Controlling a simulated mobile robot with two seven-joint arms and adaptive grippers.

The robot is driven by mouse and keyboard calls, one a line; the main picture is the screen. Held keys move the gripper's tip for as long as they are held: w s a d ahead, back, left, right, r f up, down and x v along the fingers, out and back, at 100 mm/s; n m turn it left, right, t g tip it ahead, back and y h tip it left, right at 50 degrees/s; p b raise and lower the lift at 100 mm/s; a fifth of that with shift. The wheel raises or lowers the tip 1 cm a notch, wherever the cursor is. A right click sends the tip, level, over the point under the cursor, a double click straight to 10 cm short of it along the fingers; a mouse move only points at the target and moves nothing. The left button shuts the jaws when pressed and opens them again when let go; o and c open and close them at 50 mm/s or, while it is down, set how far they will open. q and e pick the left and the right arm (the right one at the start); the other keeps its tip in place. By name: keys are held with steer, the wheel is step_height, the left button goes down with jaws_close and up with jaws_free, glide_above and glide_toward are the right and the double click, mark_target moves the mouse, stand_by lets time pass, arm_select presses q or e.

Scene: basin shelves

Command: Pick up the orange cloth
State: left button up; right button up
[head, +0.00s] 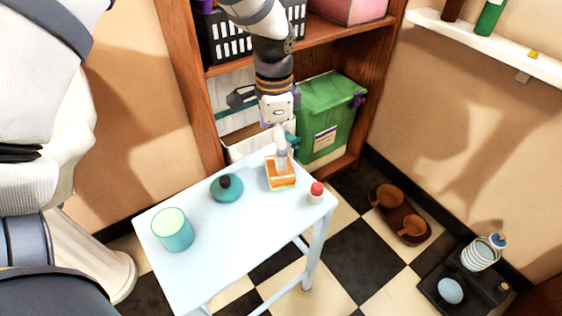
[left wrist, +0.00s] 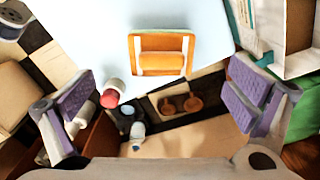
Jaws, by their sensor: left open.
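The orange cloth (head: 281,183) lies folded near the far right end of the pale table (head: 215,245). My left gripper (head: 281,150) reaches down from above in the head view and hides part of the cloth. In the left wrist view its purple-padded fingers (left wrist: 163,100) are wide apart with nothing between them. I cannot tell the exact gap between fingertips and cloth. My right gripper is not in view.
A red-capped jar (head: 316,193) stands at the table corner close to the cloth. A shelf with a green bin (head: 325,112) rises behind the table.

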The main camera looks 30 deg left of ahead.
arm_select(q)
steer(key=f, duration=0.8)
steer(key=shift+w+d+f+b, duration=0.1)
steer(key=shift+w+f+b, duration=0.1)
steer(key=shift+f+b, duration=0.15)
steer(key=shift+r, duration=0.15)
steer(key=c, duration=1)
